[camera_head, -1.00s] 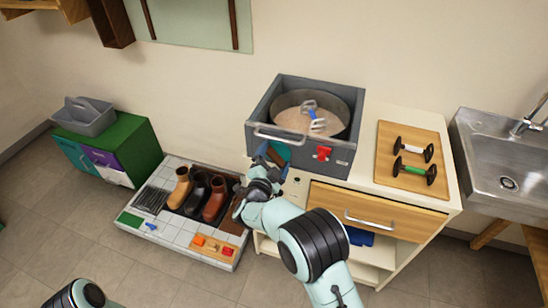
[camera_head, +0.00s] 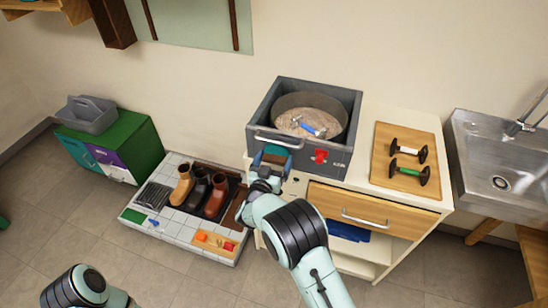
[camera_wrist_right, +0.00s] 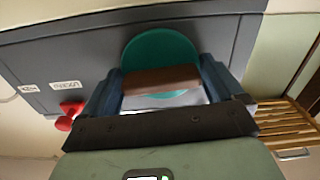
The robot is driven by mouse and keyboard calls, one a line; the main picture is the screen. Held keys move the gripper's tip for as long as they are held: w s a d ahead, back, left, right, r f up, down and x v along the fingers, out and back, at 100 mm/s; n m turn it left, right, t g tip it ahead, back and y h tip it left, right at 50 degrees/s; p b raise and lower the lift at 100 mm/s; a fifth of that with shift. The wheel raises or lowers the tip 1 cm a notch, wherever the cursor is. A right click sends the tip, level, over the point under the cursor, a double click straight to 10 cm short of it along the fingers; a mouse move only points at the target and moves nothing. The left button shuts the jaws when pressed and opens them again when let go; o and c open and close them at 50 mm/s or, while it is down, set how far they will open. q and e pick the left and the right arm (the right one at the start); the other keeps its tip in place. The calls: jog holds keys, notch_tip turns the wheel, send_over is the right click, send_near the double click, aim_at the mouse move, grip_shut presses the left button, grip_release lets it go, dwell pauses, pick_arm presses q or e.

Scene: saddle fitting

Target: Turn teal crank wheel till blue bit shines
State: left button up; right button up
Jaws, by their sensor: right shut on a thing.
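The teal crank wheel (camera_head: 276,150) is on the front of a grey box (camera_head: 257,112), partly hidden by my right gripper. In the right wrist view the wheel (camera_wrist_right: 160,55) is a teal disc with a brown handle (camera_wrist_right: 160,80) across it. My right gripper (camera_head: 268,163) is shut on that handle, one finger at each end; the fingers also show in the right wrist view (camera_wrist_right: 161,87). The blue and grey bit (camera_head: 312,129) lies on pale grain in the box's round drum (camera_head: 340,112). It is too small to tell how shiny it is. My left gripper is out of view.
A red knob (camera_head: 320,156) is right of the wheel. A tiled tray (camera_head: 190,228) with boots is at lower left.

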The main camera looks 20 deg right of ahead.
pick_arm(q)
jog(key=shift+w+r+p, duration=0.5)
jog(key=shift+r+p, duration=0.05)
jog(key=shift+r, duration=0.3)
pick_arm(e)
jog(key=shift+r+n, duration=0.1)
jog(key=shift+n, duration=1.2)
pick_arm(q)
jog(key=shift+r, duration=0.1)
pick_arm(e)
jog(key=o, duration=0.7)
jog(key=shift+s, duration=0.1)
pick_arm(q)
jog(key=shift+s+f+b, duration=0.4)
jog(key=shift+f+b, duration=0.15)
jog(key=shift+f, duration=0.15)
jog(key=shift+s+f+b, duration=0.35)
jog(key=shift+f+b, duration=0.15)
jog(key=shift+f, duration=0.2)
pick_arm(e)
jog(key=shift+v, duration=6.65)
